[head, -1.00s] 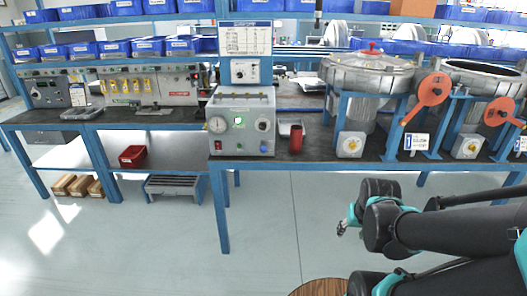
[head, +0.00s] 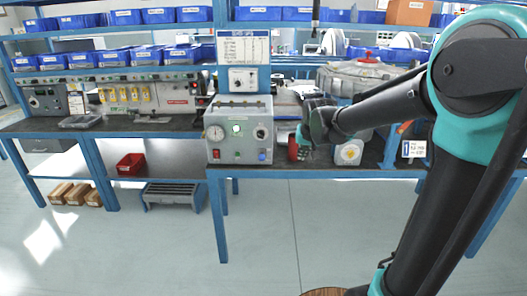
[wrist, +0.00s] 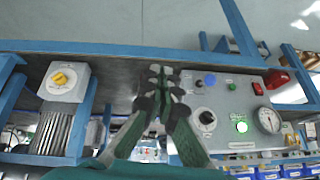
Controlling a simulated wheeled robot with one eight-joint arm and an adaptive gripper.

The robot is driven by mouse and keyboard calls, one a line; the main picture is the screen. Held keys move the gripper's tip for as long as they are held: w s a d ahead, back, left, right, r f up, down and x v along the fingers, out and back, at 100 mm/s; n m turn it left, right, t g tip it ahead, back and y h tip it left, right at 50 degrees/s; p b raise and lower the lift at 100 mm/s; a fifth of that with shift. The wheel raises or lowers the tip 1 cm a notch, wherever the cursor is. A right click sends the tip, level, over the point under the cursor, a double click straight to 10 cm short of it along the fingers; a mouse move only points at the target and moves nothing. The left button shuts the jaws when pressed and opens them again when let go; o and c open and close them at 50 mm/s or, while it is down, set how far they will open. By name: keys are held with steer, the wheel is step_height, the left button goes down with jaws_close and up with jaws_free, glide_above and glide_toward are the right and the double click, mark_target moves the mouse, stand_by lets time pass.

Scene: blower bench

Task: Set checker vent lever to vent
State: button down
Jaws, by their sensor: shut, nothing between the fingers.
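The checker (head: 240,112) is a grey box on the bench, with a round gauge, a lit green lamp, a black knob (head: 261,132) and a blue button on its front. In the wrist view the checker (wrist: 245,95) is upside down at the right, with its black knob (wrist: 206,118) nearest my fingers. I cannot tell which control is the vent lever or where it is set. My gripper (wrist: 160,76) is shut and empty, beside the checker and apart from it. In the head view my gripper (head: 304,140) is right of the checker, its fingertips hard to make out.
A red cylinder (head: 293,149) stands right of the checker, partly hidden by my gripper. A grey box with a yellow knob (head: 349,152) is farther right. A large metal vessel (head: 352,78) stands behind my arm. The floor before the bench (head: 130,240) is clear.

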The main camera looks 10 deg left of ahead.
steer(key=w+a+r+y, duration=0.1)
steer(key=w+a+r, duration=0.2)
steer(key=w+a, duration=0.3)
steer(key=w+a+r, duration=0.2)
steer(key=w+a, duration=0.1)
steer(key=a, duration=0.5)
glide_above(263, 157)
steer(key=w, duration=0.1)
steer(key=shift+t, duration=0.4)
steer(key=f, duration=0.8)
steer(key=shift+w+d+f, duration=0.1)
steer(key=shift+d, duration=0.3)
steer(key=shift+s+a+f, duration=0.1)
steer(key=shift+s+f, duration=0.1)
steer(key=shift+f, duration=0.4)
steer(key=shift+s+a+f, duration=0.1)
steer(key=shift+s+f, duration=0.05)
steer(key=shift+f, duration=0.4)
steer(key=shift+s+a+f, duration=0.1)
steer(key=shift+s+f, duration=0.05)
steer(key=shift+f, duration=0.5)
steer(key=shift+s+f, duration=0.1)
steer(key=shift+s+f+t, duration=0.15)
steer(key=shift+f+t, duration=0.05)
steer(key=shift+t, duration=0.1)
